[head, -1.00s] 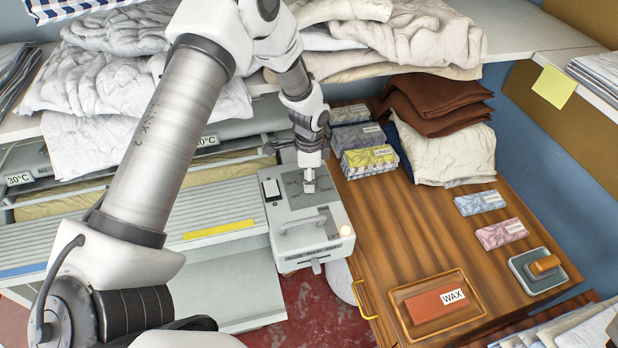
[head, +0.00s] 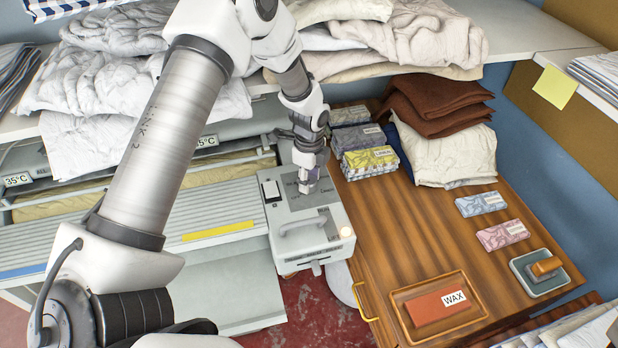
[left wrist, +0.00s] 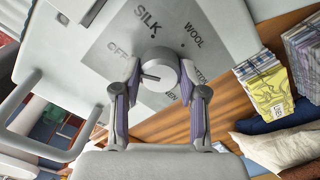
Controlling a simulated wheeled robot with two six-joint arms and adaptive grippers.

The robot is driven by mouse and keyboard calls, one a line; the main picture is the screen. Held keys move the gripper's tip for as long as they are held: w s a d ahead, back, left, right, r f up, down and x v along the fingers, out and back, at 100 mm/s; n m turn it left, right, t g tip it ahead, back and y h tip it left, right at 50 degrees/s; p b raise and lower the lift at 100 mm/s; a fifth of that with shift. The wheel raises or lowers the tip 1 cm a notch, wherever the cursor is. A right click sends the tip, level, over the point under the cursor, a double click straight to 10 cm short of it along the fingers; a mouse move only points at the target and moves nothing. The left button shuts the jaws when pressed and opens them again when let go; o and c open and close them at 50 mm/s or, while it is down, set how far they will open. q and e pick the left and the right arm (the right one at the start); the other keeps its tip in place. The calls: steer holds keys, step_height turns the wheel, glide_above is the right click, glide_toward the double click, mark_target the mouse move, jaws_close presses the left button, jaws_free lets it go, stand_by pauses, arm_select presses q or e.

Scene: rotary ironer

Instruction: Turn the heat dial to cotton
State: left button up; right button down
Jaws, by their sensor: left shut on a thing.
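The heat dial (left wrist: 163,70) is a round grey knob on a dark grey plate (left wrist: 97,58) lettered SILK, WOOL and OFF. Other lettering near my fingers is partly covered. A dark mark on the knob points left in the left wrist view, roughly to the OFF side. My left gripper (left wrist: 160,82) is shut on the dial, one finger on each side. In the head view my left gripper (head: 308,187) comes down onto the control box (head: 335,222) and hides the dial. My right gripper is not in view.
Temperature displays (head: 17,180) on the ironer read 35°C. A light (head: 346,232) glows on the box's corner. A bar handle (head: 300,225) stands up beside the plate. Right of the box, a wooden top holds cloth packs (head: 370,161) and a wax tray (head: 404,318).

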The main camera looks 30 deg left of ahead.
mark_target(310, 180)
arm_select(q)
steer(key=shift+s+f, duration=0.15)
steer(key=shift+s, duration=0.05)
steer(key=o, duration=1.1)
steer(key=shift+w, duration=0.1)
steer(key=shift+o, duration=0.2)
steer(key=shift+d, duration=0.1)
steer(key=shift+w+r, duration=0.1)
steer(key=shift+r, duration=0.4)
step_height(310, 180, up, 7)
steer(key=shift+f, duration=0.15)
steer(key=shift+f, duration=0.1)
